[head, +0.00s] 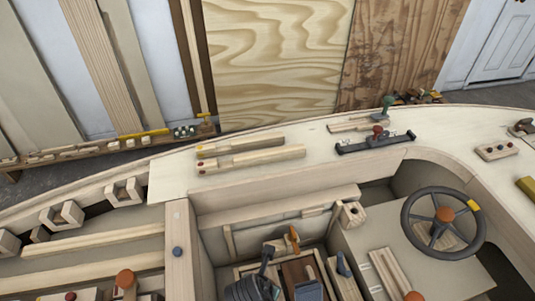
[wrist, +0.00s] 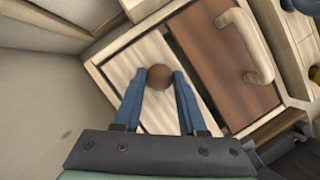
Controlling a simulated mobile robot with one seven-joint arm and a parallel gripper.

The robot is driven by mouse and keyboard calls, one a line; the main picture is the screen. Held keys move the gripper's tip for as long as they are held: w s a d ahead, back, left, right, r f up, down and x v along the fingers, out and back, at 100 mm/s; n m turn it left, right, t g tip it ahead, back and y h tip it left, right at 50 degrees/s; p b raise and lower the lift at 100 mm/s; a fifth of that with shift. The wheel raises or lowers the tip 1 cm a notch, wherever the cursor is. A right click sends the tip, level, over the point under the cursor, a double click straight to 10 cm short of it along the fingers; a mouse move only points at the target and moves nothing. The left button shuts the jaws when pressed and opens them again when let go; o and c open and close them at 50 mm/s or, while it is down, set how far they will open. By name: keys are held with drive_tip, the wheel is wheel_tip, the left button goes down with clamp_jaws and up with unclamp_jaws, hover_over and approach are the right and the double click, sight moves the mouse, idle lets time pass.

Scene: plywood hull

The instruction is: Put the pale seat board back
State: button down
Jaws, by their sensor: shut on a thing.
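The pale seat board (wrist: 124,68) shows in the wrist view as a light, striped wood panel with a round brown knob (wrist: 160,77). My gripper (wrist: 161,74) has its two blue fingers on either side of the knob and is shut on it. The board lies inside a pale wooden frame (wrist: 121,40), beside a dark brown board (wrist: 208,52). I cannot tell whether it rests fully down in the frame. The fingers and gripper body hide its near part. In the head view the brown board (head: 297,272) shows low in the middle.
The brown board carries a raised pale handle (wrist: 254,48) close to the right of my gripper. A pale wall (wrist: 45,75) rises on the left. In the head view, a steering wheel (head: 443,224) stands at right, and pale wooden bars (head: 250,160) lie on the deck behind.

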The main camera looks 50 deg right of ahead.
drive_tip(key=shift+c, duration=2.3)
unclamp_jaws()
